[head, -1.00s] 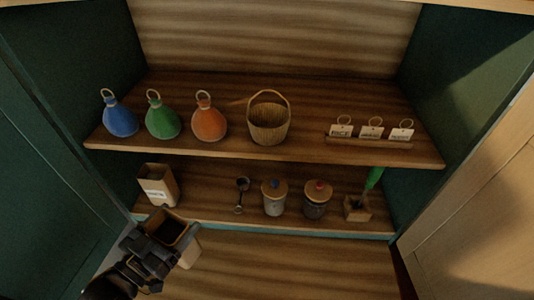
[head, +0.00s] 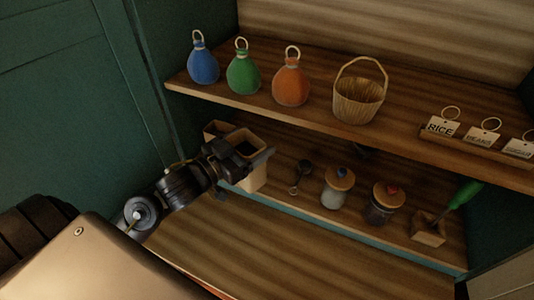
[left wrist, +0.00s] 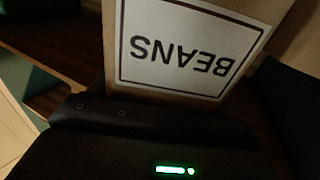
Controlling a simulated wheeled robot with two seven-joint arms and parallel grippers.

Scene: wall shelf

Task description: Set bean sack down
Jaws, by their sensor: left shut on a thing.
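The bean sack (head: 254,178) is a tan, open-topped box-like bag. In the left wrist view its white label (left wrist: 185,50) reads BEANS upside down. My left gripper (head: 241,152) is shut on it near the rim. The sack is roughly upright at the left front of the lower shelf (head: 290,200). I cannot tell whether its base touches the shelf. My right gripper is not in view.
Another tan sack (head: 214,129) stands just behind, partly hidden. A scoop (head: 299,177), two lidded jars (head: 337,190) (head: 383,207) and a small box with a green-handled tool (head: 429,232) stand to the right.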

